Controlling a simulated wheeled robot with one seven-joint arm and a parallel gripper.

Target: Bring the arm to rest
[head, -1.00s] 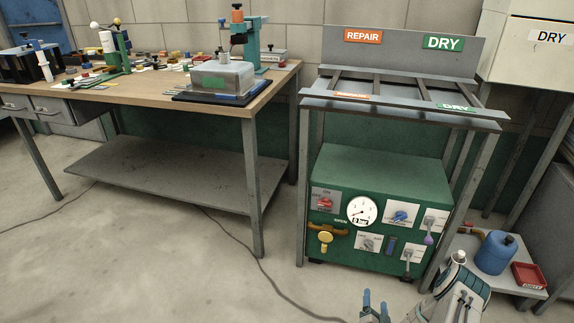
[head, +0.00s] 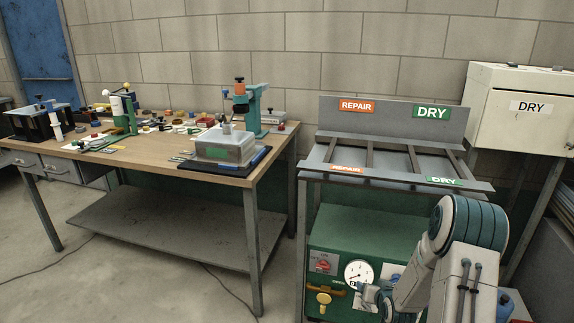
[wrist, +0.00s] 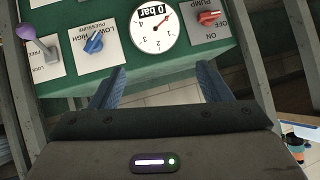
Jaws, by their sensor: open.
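My gripper (wrist: 160,88) is open and empty in the wrist view. In the head view my gripper (head: 366,294) is small at the lower edge, in front of the green panel box (head: 350,229), partly hidden by my arm. My arm is bent, with its large rounded joint high in front of the rack's right side. The wrist view shows the box's panel upside down, with a pressure gauge (wrist: 154,28), a red switch (wrist: 208,17), a blue knob (wrist: 93,42) and a purple-tipped lever (wrist: 33,38).
A metal rack (head: 393,184) with REPAIR and DRY signs stands over the box. A workbench (head: 150,158) with tools and a grey box (head: 224,147) is at left.

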